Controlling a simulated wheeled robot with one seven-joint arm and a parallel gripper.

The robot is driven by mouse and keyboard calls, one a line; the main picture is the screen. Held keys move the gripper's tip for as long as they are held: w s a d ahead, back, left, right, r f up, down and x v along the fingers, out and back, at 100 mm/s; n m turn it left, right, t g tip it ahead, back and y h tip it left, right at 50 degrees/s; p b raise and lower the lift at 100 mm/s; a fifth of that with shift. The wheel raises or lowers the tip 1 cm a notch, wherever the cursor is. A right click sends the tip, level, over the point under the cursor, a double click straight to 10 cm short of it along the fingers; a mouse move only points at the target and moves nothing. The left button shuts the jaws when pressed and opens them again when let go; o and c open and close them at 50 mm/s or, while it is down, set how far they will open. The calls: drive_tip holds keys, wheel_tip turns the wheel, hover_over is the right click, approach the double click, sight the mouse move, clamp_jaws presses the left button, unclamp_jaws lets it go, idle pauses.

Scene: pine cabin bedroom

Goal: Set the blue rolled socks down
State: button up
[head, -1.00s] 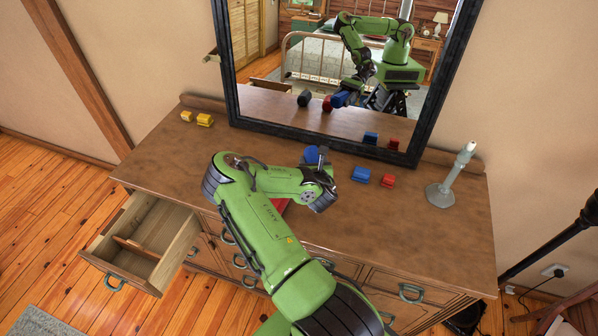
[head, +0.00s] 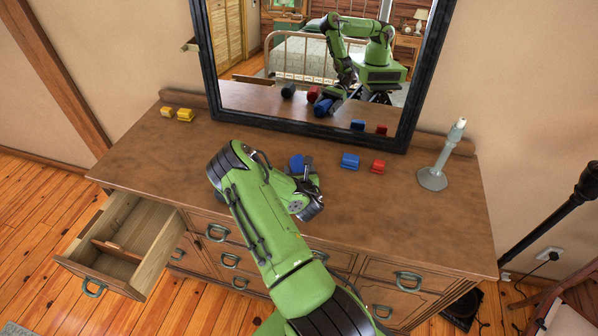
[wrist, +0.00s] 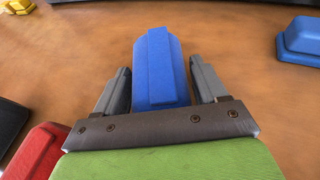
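The blue rolled socks (wrist: 160,75) show as a blue roll between the two fingers of my gripper (wrist: 160,92) in the wrist view, with one finger close along each side. In the head view the blue roll (head: 297,162) is partly hidden by my gripper (head: 309,174), low over the dresser top, left of another blue piece. The mirror also shows it low at the dresser surface. I cannot see clearly whether its underside touches the wood.
On the dresser top (head: 420,225) are a blue piece (head: 350,161), a red piece (head: 378,167), two yellow pieces (head: 185,115) and a grey candlestick (head: 433,178). A red piece (wrist: 38,152) lies close left of my gripper. The mirror (head: 402,125) stands behind. A left drawer (head: 120,245) is open.

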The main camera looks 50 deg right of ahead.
drive_tip(key=shift+o, duration=1.2)
